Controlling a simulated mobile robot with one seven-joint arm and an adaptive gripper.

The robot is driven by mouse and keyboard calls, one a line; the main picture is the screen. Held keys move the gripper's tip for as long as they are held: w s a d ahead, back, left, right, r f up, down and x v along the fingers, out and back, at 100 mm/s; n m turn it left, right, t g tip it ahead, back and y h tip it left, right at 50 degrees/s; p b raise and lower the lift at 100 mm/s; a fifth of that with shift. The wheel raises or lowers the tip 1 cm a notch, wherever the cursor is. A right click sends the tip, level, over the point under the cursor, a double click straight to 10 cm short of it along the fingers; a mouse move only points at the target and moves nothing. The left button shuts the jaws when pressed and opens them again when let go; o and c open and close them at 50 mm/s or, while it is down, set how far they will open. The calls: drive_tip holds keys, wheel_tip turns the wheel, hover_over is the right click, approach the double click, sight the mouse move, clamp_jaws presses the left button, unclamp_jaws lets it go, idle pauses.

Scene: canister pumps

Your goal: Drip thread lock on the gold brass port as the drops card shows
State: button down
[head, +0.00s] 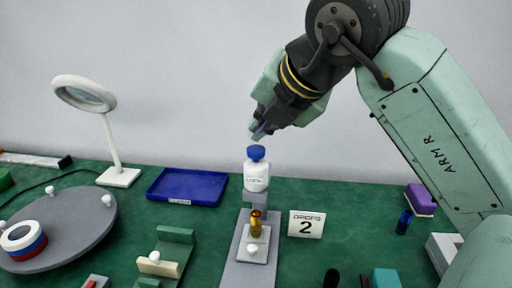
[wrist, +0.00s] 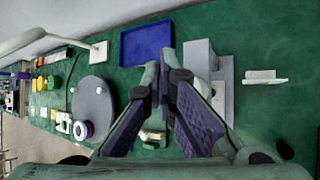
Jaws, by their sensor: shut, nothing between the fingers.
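A white bottle with a blue cap (head: 256,177) stands upright on a grey stand (head: 255,201) at the middle of the table. The gold brass port (head: 256,223) stands upright in front of and below it, on a pale plate (head: 251,248). The drops card (head: 306,224) stands right of the port and reads "2". My gripper (head: 260,136) is shut and empty, with its tips just above the blue cap in the picture; I cannot tell the depth gap. Its fingers also show in the wrist view (wrist: 166,72), where I cannot make out the bottle or port.
A blue tray (head: 187,187) lies left of the bottle. A ring-lamp magnifier (head: 118,177) and a grey round turntable (head: 65,225) stand further left. A purple block (head: 419,197) and a small dark blue bottle (head: 404,222) are at the right.

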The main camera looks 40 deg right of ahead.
sight(261, 147)
drive_tip(key=shift+f+b, duration=0.4)
drive_tip(key=shift+f+b, duration=0.65)
idle(0.6)
drive_tip(key=shift+r, duration=0.1)
drive_tip(key=shift+r+p, duration=0.7)
drive_tip(key=shift+r, duration=0.3)
drive_tip(key=shift+r+p, duration=1.7)
drive_tip(key=shift+r, duration=0.85)
drive_tip(key=shift+f, duration=0.1)
